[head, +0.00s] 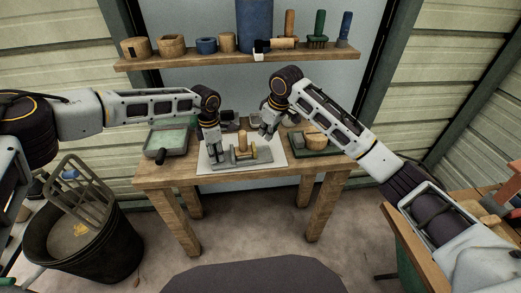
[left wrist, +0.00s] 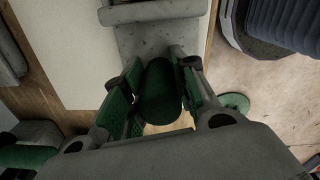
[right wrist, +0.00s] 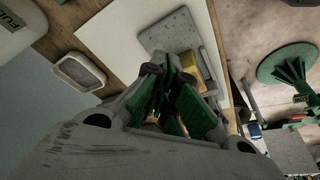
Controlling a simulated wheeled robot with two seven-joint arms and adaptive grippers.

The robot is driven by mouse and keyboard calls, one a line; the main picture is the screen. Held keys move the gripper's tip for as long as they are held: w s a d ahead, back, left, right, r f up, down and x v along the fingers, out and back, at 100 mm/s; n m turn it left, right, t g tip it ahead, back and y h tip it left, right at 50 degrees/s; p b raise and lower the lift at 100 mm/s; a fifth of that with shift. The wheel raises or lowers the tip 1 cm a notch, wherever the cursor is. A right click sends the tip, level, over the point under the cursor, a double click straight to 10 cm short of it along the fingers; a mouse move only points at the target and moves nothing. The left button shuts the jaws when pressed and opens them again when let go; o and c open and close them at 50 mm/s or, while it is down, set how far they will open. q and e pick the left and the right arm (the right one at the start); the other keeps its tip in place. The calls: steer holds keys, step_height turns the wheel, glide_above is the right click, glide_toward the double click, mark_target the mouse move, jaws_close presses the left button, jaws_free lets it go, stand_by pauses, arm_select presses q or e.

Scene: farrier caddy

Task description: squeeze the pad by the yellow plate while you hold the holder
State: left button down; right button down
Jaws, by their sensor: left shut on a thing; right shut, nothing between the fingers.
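The holder (head: 262,157) is a grey base lying on the white sheet on the table; its grey plate also shows in the left wrist view (left wrist: 157,40). My left gripper (head: 217,160) is at its left end, shut on its dark green grip (left wrist: 158,95). An upright wooden piece (head: 242,141) stands at the holder's middle. The yellow plate shows in the right wrist view (right wrist: 203,75), partly hidden behind the fingers. My right gripper (head: 266,131) is shut and empty, above and behind the holder; its fingers (right wrist: 168,82) overlap the yellow plate in view. I cannot make out the pad clearly.
A green tray (head: 172,141) with a dark handle stands left on the table (head: 164,175). Another tray with a wooden piece (head: 315,136) stands right. A small grey dish (right wrist: 78,72) lies beside the sheet. A shelf (head: 185,56) of tools hangs behind; a bin (head: 92,262) stands at left.

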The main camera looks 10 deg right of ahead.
arm_select(q)
steer(key=c, duration=1.1)
jaws_free()
steer(key=shift+o, duration=0.2)
steer(key=o, duration=1.1)
steer(key=shift+c, duration=0.2)
steer(key=shift+r+p, duration=0.9)
steer(key=shift+r, duration=0.55)
